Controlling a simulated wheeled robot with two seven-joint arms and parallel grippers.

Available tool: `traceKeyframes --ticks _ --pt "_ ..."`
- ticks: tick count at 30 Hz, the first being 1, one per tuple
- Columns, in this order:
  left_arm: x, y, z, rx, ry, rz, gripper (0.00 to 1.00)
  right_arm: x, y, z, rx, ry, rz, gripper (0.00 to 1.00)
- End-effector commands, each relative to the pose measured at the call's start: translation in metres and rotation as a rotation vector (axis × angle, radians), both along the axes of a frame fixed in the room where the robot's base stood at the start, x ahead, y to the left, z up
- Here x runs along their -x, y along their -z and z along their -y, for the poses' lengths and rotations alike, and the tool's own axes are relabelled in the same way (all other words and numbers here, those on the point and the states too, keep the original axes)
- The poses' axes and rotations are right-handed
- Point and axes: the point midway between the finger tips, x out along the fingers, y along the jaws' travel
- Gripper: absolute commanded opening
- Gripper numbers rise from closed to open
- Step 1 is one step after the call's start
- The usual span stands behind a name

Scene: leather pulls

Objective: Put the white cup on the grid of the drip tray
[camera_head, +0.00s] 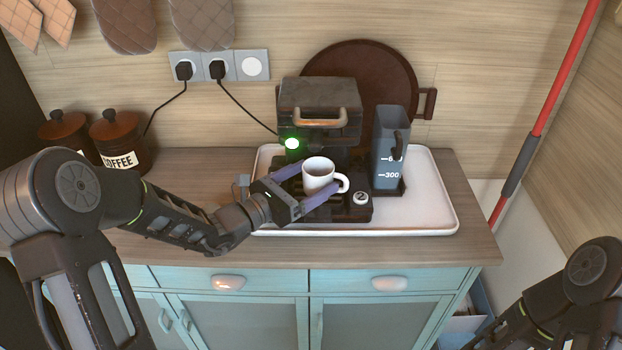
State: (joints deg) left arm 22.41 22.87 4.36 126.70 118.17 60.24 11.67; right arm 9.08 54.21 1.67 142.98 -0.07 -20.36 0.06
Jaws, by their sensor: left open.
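The white cup (318,174) stands upright at the front of the dark coffee machine, with its handle to the right. It appears to be on or just above the dark drip tray (345,213); I cannot tell whether it touches the grid, which is mostly hidden by the cup and my gripper. My left gripper (320,178) reaches in from the left and is open, with one purplish finger on the far left side of the cup and the other in front of it. My right arm shows at the lower right, but its gripper is out of view.
The coffee machine (320,98) with its lit green lamp (292,144) rises behind the cup. A grey water container (390,140) stands to the right. A white tray (432,212) lies beneath them, clear at its right. Coffee jars (120,140) stand at the left.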

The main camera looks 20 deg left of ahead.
Motion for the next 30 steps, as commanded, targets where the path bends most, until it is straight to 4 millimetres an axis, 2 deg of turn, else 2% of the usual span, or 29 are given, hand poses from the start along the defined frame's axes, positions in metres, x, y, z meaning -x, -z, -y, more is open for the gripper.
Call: traceKeyframes --ticks 8,11,17,24,30 --pt "0.000 -0.005 0.000 0.000 0.000 0.000 0.85 0.000 -0.004 0.000 0.000 0.000 0.000 0.36" --pt "0.007 -0.002 -0.005 -0.001 -0.001 0.000 0.85 0.000 0.000 0.000 0.000 0.000 0.000 0.36" --pt "0.035 -0.001 -0.026 -0.002 -0.004 0.000 0.85 0.000 0.006 0.000 0.000 0.000 0.000 0.36" --pt "0.076 -0.002 -0.055 -0.001 -0.004 0.000 0.85 0.000 0.014 0.000 0.000 0.000 0.001 0.36" --pt "0.095 -0.003 -0.068 0.001 -0.002 0.001 0.85 0.000 0.016 0.000 0.000 0.000 0.001 0.36"
